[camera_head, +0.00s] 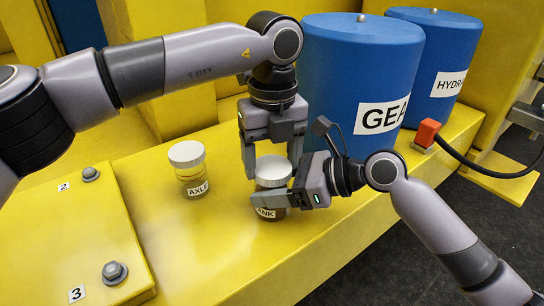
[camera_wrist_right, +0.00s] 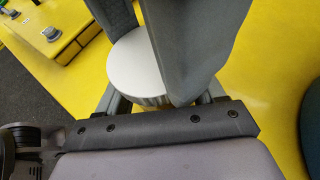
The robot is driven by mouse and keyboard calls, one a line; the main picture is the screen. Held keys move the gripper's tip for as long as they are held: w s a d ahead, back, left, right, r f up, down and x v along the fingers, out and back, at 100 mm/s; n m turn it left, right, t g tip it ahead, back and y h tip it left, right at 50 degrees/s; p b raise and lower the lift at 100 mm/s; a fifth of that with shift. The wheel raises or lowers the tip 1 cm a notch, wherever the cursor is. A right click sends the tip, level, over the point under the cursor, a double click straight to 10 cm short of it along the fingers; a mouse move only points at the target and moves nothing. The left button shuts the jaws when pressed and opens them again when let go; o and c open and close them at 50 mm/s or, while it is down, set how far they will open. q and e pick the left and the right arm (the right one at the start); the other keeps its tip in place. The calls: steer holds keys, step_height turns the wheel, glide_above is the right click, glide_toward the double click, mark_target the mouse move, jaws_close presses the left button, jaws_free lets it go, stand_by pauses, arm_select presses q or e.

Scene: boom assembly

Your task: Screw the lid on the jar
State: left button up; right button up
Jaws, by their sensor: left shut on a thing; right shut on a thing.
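A jar (camera_head: 268,213) with a label reading "ANK" in its visible part stands on the yellow surface. A white lid (camera_head: 273,165) sits on top of it; the lid's round top shows in the right wrist view (camera_wrist_right: 136,68). My left gripper (camera_head: 272,172) points down from above and is shut on the lid, one finger on each side. My right gripper (camera_head: 283,197) comes in from the right and is shut on the jar's body below the lid. Its fingers hide part of the jar. Whether the lid's thread is engaged cannot be seen.
A second jar labelled "AXLE" (camera_head: 193,181) with a white lid stands to the left. Blue canisters (camera_head: 352,75) (camera_head: 440,55) stand behind. A red connector (camera_head: 427,133) with a black hose is at right. A bolted yellow plate (camera_head: 70,240) lies at left.

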arm_select(q)
steer(key=shift+s+a+f, duration=0.1)
steer(key=shift+s+f, duration=0.1)
steer(key=shift+f, duration=0.65)
steer(key=o, duration=0.7)
steer(key=shift+w+r, duration=0.1)
steer(key=shift+r, duration=2.2)
steer(key=c, duration=1.2)
